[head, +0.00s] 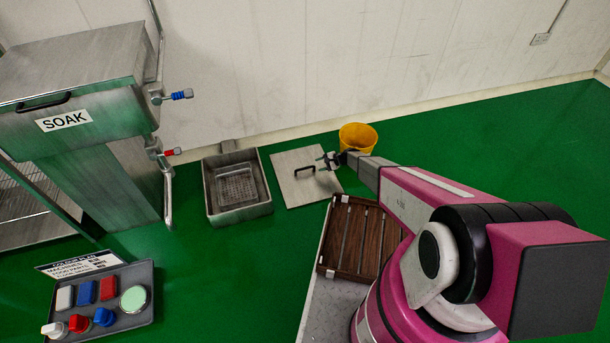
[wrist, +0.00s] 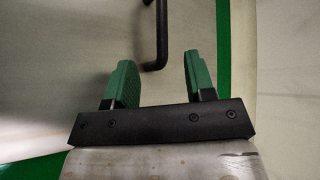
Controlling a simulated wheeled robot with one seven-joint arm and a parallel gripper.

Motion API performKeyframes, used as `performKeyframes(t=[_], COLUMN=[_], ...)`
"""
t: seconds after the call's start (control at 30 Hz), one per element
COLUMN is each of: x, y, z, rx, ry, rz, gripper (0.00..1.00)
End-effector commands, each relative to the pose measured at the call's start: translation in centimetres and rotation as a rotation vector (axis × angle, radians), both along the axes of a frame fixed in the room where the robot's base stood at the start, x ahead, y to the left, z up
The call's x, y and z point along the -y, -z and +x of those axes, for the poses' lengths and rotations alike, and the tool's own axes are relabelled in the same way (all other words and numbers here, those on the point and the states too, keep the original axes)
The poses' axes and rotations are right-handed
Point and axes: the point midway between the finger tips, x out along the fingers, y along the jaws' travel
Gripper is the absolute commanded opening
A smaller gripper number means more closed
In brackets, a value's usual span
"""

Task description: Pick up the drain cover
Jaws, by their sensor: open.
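The drain cover (head: 293,192) is a flat, pale grey square plate on the green floor, with a black bar handle (head: 304,170) on top. My gripper (head: 328,161) is over the right part of the cover, just right of the handle in the head view. In the wrist view my gripper (wrist: 160,78) has its two green fingers apart with nothing between them. The black handle (wrist: 155,40) shows beyond the fingertips, roughly in line with the gap. The pale cover surface (wrist: 60,70) fills much of that view. The exact height above the handle cannot be told.
A metal drain basin (head: 211,190) with a strainer inside lies left of the cover. A yellow bucket (head: 358,138) stands behind my gripper near the wall. A slatted brown rack (head: 358,235) is at front right. The SOAK tank (head: 90,120) and a tool tray (head: 140,320) are at left.

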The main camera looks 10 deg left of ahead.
Motion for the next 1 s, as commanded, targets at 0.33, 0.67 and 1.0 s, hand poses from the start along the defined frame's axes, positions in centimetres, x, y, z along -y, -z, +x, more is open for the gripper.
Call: performKeyframes(t=[0.33, 0.67, 1.0], x=[-3.5, -6.7, -7.9], y=[2.1, 3.9, 4.6], z=[-0.3, -0.6, -0.9], rx=[0.001, 0.001, 0.001], ry=[-0.001, -0.001, 0.000], rz=[-0.001, -0.001, -0.001], gripper=[0.50, 0.50, 0.50])
